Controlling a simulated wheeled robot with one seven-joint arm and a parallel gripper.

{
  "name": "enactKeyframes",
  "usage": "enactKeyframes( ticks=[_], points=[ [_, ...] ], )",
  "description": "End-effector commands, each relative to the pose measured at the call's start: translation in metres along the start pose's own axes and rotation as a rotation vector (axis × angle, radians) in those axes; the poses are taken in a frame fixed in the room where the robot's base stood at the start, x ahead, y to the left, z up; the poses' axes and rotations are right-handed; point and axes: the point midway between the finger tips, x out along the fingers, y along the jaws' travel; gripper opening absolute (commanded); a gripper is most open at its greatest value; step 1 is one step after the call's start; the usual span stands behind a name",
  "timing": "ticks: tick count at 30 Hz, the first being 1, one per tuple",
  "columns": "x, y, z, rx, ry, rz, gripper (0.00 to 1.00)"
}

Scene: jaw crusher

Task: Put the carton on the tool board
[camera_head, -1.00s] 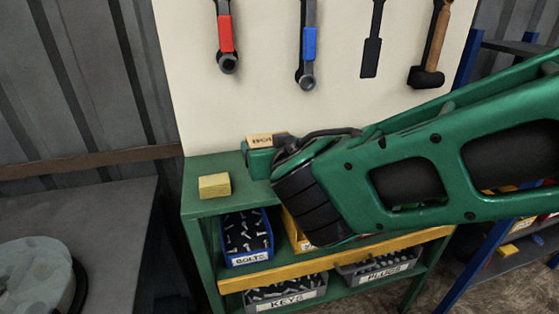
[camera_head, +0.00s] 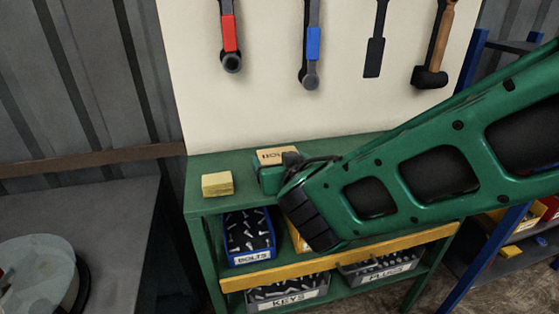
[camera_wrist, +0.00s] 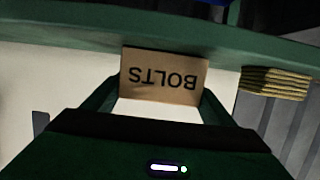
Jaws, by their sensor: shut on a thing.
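The carton (camera_head: 273,156) is a small brown box marked BOLTS. In the wrist view the carton (camera_wrist: 163,80) sits between the two fingers, its lettering upside down. My gripper (camera_head: 272,174) is shut on it; in the wrist view my gripper (camera_wrist: 158,96) has a finger on each side. The tool board (camera_head: 250,115) is a cream upright panel with hanging tools, behind a green bench top (camera_head: 335,160). The carton is over or at the bench top, in front of the panel. I cannot tell whether it touches the bench top; my gripper hides its lower part.
A yellow sponge-like block (camera_head: 217,184) lies on the bench top left of the carton. A blue BOLTS bin (camera_head: 249,237) and grey bins labelled KEYS (camera_head: 287,292) and PLUGS (camera_head: 380,268) are below. A grey table (camera_head: 105,215) stands at left. Bench top between block and carton is bare.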

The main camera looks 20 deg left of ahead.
Motion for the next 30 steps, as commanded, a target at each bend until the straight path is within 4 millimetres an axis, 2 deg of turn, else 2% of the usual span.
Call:
enactKeyframes(
  ticks=[1,2,4,14,17,20,30],
  points=[
    [0.001,0.000,0.001,0.000,0.001,0.000,0.39],
    [0.001,0.000,0.002,-0.001,-0.001,0.001,0.80],
    [0.001,0.000,0.002,0.000,-0.001,0.000,0.97],
    [0.000,-0.002,0.000,-0.001,0.000,-0.002,0.97],
    [-0.006,-0.002,-0.001,-0.001,-0.001,-0.003,0.97],
    [-0.020,-0.002,-0.001,-0.002,0.000,-0.004,0.97],
    [-0.087,-0.002,-0.002,-0.002,0.000,-0.004,0.97]
  ],
)
